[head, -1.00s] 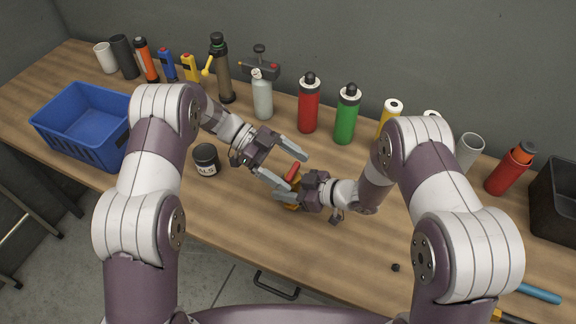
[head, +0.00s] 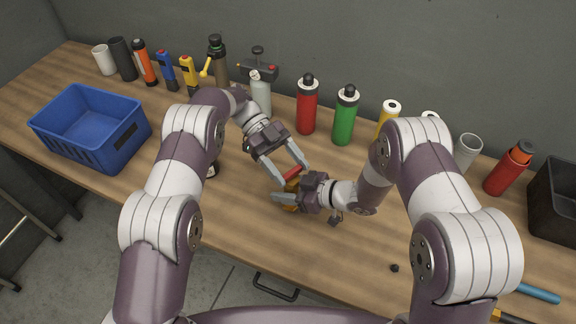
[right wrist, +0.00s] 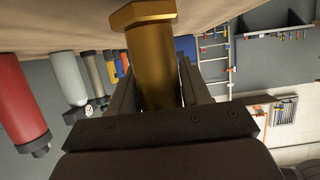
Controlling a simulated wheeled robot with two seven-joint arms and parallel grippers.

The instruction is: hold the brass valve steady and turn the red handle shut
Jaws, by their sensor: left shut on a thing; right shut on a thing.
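The brass valve (right wrist: 153,60) fills the middle of the right wrist view, between the fingers of my right gripper. In the head view only a small part of the brass valve (head: 292,186) shows beside the right gripper (head: 284,196), which is shut on it from the right. The red handle (head: 291,174) is at the valve's upper side. My left gripper (head: 290,175) reaches down from the upper left, with one finger on each side of the red handle, shut on it. The grippers hide much of the valve.
A blue crate (head: 127,137) stands at the left. A row of bottles, including a red one (head: 307,108) and a green one (head: 345,117), lines the wall. A dark jar (head: 212,170) is partly hidden behind my left arm.

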